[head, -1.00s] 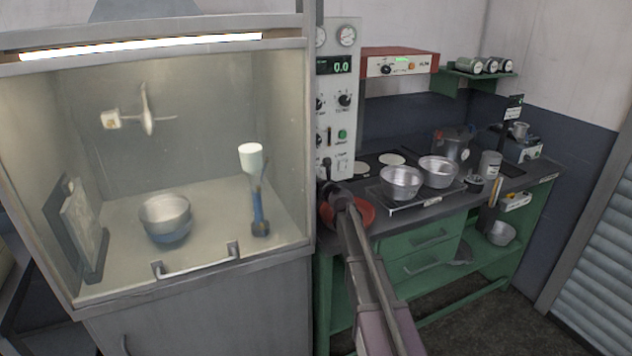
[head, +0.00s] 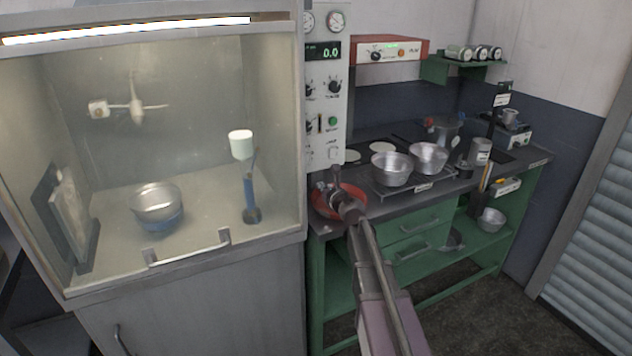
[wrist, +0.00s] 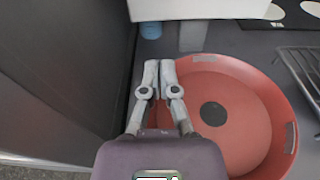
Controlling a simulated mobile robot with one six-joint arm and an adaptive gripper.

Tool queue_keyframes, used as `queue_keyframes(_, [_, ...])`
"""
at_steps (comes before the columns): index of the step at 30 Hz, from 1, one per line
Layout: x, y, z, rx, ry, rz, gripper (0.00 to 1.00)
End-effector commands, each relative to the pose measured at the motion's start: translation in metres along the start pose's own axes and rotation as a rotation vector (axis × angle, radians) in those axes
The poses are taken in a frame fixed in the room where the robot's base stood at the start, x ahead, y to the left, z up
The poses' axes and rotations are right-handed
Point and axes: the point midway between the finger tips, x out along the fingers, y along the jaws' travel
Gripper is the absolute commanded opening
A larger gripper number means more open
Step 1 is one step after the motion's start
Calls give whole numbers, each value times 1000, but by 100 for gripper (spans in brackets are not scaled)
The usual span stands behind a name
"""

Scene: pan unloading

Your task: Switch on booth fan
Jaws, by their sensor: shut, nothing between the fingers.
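The booth fan (head: 135,108) is a pale propeller on the back wall inside the glass-fronted booth (head: 150,272); I cannot tell whether it is turning. A pale control panel (head: 325,100) stands at the booth's right side, with dark knobs, a slot-like switch (head: 320,124), a green button (head: 333,121) and a green readout of 0.0 (head: 323,51). No label clearly tells which control is the fan's.
The red dish (head: 352,204) lies on the bench below the panel; it fills the right of the wrist view (wrist: 245,105). Metal pots (head: 391,172) stand on a rack to the right. The booth's wall (wrist: 60,70) is close at left. A blue item (wrist: 151,30) is ahead.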

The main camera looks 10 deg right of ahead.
Motion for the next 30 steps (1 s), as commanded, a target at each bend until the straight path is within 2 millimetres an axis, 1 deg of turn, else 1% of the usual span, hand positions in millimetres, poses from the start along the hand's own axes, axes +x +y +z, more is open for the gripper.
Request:
queue_keyframes(1, [-8,1,-3,0,0,0,0])
queue_keyframes(6, [-20,0,-6,0,0,1,0])
queue_keyframes(22, [-22,1,-6,-11,3,5,0])
queue_keyframes(26, [-26,10,-8,-82,23,30,0])
queue_keyframes(30, [-35,28,-14,-252,67,95,0])
